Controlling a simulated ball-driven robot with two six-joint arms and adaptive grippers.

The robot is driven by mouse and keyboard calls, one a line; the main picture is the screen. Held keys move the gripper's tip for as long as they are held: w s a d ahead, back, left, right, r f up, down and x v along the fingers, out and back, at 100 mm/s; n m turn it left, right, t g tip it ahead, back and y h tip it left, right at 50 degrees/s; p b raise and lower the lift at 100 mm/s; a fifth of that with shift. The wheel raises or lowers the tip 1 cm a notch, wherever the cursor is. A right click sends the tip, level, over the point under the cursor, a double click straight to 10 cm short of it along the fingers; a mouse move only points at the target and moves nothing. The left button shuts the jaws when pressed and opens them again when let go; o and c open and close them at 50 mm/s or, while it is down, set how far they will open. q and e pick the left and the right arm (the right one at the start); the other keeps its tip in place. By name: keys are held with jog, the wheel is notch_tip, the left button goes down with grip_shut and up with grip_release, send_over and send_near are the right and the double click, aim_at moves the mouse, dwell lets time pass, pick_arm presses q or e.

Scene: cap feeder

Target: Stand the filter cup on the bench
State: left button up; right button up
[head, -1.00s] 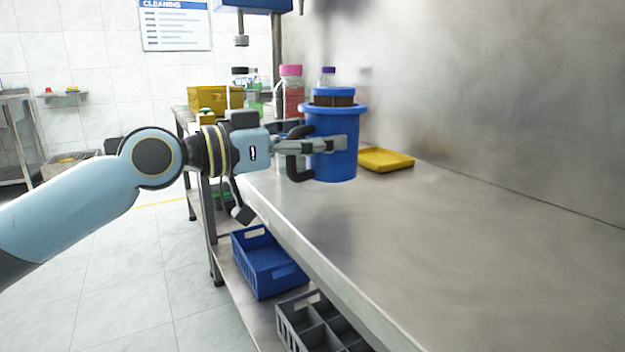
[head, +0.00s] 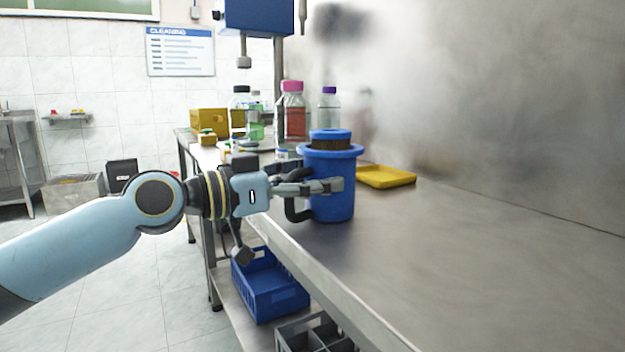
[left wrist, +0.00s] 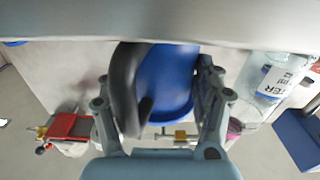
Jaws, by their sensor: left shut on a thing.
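The filter cup (head: 333,205) is a blue, upright cup with a wide rim, a brown band and a blue top, and a dark handle on its left side. My left gripper (head: 325,186) is shut on it from the left, with its fingers across the cup's body. The cup is at the front part of the steel bench (head: 440,250); I cannot tell whether its base touches the surface. In the left wrist view the blue cup (left wrist: 168,80) and its dark handle lie between the fingers. My right gripper is not in view.
A yellow tray (head: 386,178) lies behind the cup. Bottles with pink (head: 292,110) and purple (head: 328,108) caps and a yellow bin (head: 209,121) stand farther back. A blue crate (head: 272,295) is on the lower shelf. The bench to the right is clear.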

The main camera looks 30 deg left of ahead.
pick_arm(q)
jog(key=o, duration=0.8)
jog(key=shift+f, duration=0.1)
jog(key=o, duration=0.5)
jog(key=shift+c, duration=0.2)
